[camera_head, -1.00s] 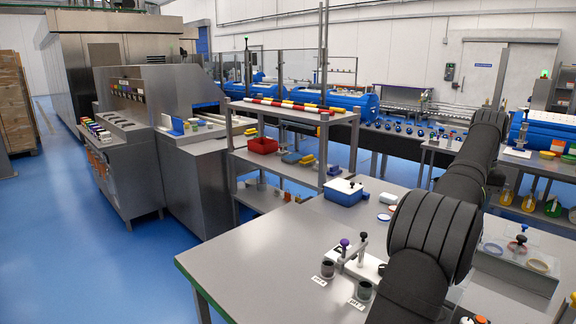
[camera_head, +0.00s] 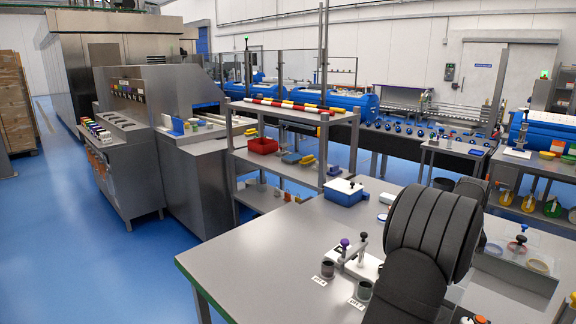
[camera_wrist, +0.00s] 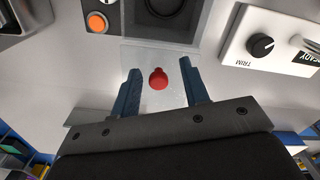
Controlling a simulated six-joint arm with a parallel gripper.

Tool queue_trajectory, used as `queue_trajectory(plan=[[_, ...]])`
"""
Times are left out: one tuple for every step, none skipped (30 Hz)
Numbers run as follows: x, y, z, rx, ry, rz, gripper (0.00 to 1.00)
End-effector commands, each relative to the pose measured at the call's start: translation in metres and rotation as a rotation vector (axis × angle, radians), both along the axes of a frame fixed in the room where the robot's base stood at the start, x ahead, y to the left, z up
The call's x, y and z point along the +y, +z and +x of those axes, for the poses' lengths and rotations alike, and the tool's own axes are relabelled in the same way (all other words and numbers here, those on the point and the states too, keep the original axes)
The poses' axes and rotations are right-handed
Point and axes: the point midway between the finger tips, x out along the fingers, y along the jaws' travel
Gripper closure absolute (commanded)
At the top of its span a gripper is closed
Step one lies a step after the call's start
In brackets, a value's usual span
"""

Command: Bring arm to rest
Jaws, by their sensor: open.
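My gripper (camera_wrist: 161,92) shows in the wrist view with its two blue fingers spread apart and nothing held between them. Beyond the fingers, a red round knob or bulb (camera_wrist: 158,78) shows on a pale surface in the gap; I cannot tell how far below the fingertips it lies. In the head view my dark arm stands at the right over the grey table (camera_head: 270,240), and the gripper itself is hidden there.
A white fixture (camera_head: 362,268) with dark cups stands on the table. A blue box with white lid (camera_head: 343,192) sits behind. The wrist view shows a TRIM dial box (camera_wrist: 270,42) and an orange button (camera_wrist: 97,22). The table's left part is clear.

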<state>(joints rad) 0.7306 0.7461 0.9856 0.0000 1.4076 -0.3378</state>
Motion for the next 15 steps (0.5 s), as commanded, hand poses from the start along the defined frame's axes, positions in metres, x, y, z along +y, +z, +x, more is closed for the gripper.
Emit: queue_trajectory(plan=[[0.005,0.000,-0.005,0.001,0.000,0.002,0.58],[0.008,0.000,-0.008,0.002,0.000,0.002,0.58],[0.012,0.000,-0.012,0.001,0.000,0.002,0.58],[0.015,0.000,-0.015,0.001,0.000,0.002,0.58],[0.018,0.000,-0.018,0.001,0.000,0.002,0.58],[0.022,0.000,-0.022,0.001,0.000,0.002,0.58],[0.025,0.000,-0.025,0.001,0.000,0.002,0.58],[0.028,0.000,-0.028,0.001,0.000,0.002,0.58],[0.033,0.000,-0.032,0.001,0.000,0.002,0.58],[0.036,0.000,-0.035,0.001,0.000,0.002,0.58],[0.039,0.000,-0.039,0.002,0.001,0.002,0.58],[0.043,0.000,-0.043,0.001,0.001,0.002,0.58],[0.047,0.000,-0.046,0.001,0.001,0.002,0.58],[0.050,0.000,-0.049,0.001,0.001,0.002,0.58],[0.054,0.000,-0.054,0.001,0.001,0.002,0.58]])
